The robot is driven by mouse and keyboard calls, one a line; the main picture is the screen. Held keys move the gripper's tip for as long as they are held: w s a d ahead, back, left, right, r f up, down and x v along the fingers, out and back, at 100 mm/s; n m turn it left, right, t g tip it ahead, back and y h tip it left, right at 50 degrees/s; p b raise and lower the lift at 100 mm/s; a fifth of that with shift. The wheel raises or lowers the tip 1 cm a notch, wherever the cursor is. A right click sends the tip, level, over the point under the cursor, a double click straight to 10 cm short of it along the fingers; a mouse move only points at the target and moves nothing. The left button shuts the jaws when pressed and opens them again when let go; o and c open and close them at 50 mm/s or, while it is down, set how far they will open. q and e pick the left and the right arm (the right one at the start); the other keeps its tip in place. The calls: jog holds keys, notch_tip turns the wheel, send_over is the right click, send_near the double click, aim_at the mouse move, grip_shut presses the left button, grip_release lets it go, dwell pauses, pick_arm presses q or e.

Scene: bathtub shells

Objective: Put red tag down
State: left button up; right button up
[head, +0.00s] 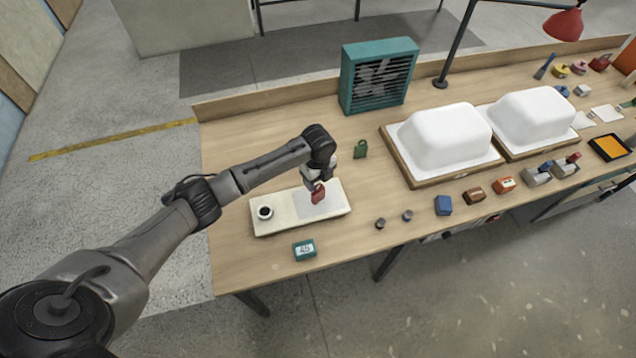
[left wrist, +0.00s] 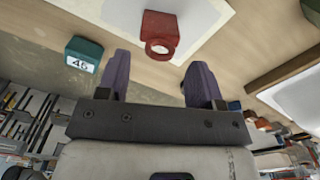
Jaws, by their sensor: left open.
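The red tag (head: 318,194) is on the pale tray (head: 275,228), at the grey pad (head: 325,208) on its right part. In the left wrist view the red tag (left wrist: 160,33) shows its ring end towards me, over the white surface. My left gripper (head: 317,183) is right at the tag in the head view. In the left wrist view the fingers of my left gripper (left wrist: 160,72) are spread, with the tag just beyond their tips and not clasped. Whether the tag touches a finger is hard to tell. My right gripper is not in view.
A black-rimmed cup (head: 265,212) sits on the tray's left part. A teal fan box (head: 377,75) and white tub shells (head: 445,135) stand farther back and right. Bench wood at left is clear.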

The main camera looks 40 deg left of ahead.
pick_arm(q)
notch_tip(320, 180, up, 9)
jog(key=shift+f, duration=0.15)
jog(key=s+d+f+n+t+h, duration=0.1)
jog(key=s+d+f+n, duration=0.4)
jog(key=s+d+f, duration=0.7)
jog(key=s+r+n+t, duration=0.1)
jog(key=s+r+n, duration=0.1)
jog(key=s+n, duration=0.4)
jog(key=s+r+n+t, duration=0.1)
jog(key=s+r+n, duration=0.2)
jog(key=s+n, duration=0.4)
jog(key=s, duration=0.8)
jog(key=shift+s+d+t+y, duration=0.3)
jog(key=shift+s+d+y, duration=0.1)
notch_tip(320, 180, up, 19)
jog(key=p, duration=1.9)
jog(key=shift+r, duration=0.1)
